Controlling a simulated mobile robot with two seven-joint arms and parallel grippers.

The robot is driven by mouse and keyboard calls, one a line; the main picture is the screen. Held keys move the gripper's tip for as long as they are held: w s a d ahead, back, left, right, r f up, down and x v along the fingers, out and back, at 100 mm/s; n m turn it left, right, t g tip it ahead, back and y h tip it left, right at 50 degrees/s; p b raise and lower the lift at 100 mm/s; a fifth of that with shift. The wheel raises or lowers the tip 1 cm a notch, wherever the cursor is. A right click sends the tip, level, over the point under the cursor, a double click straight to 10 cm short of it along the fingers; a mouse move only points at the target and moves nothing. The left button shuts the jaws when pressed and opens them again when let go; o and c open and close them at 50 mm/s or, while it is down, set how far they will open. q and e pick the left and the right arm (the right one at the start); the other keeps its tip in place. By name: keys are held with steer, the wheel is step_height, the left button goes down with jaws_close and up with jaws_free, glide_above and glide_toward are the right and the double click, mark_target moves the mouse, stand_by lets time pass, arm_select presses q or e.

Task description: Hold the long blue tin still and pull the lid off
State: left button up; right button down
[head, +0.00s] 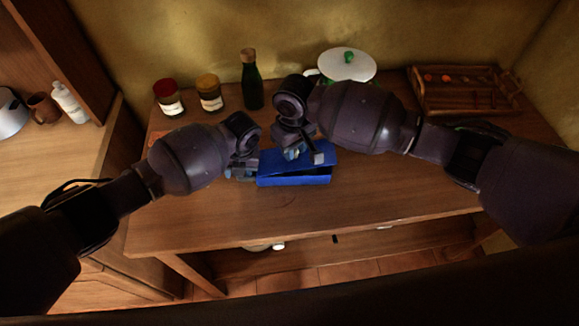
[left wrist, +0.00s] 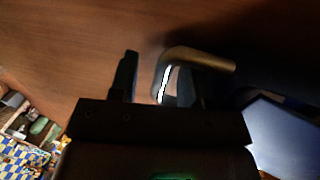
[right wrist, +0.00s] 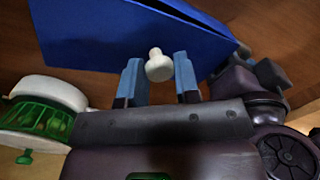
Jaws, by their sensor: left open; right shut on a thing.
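The long blue tin (head: 294,181) stands on the wooden counter. Its blue lid (head: 325,147) sits askew on it, with a dark gap showing toward the right front. My right gripper (head: 293,153) is over the lid. In the right wrist view its fingers close on the lid's white knob (right wrist: 158,66), with the blue lid (right wrist: 120,35) beyond. My left gripper (head: 243,173) is at the tin's left end. In the left wrist view it is open, and a brass-coloured curved handle (left wrist: 195,56) reaches between its fingers. Whether they touch it I cannot tell.
A wooden tray (head: 467,103) is at the back right. The counter's front strip (head: 230,222) is clear.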

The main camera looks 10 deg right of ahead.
arm_select(q)
steer(key=shift+s+a+f, duration=0.15)
arm_select(e)
steer(key=shift+w+r, duration=0.15)
steer(key=shift+r, duration=0.05)
arm_select(q)
step_height(320, 180, up, 12)
steer(key=d, duration=0.2)
steer(key=shift+d, duration=0.35)
arm_select(e)
steer(key=shift+f, duration=0.2)
steer(key=shift+s, duration=0.2)
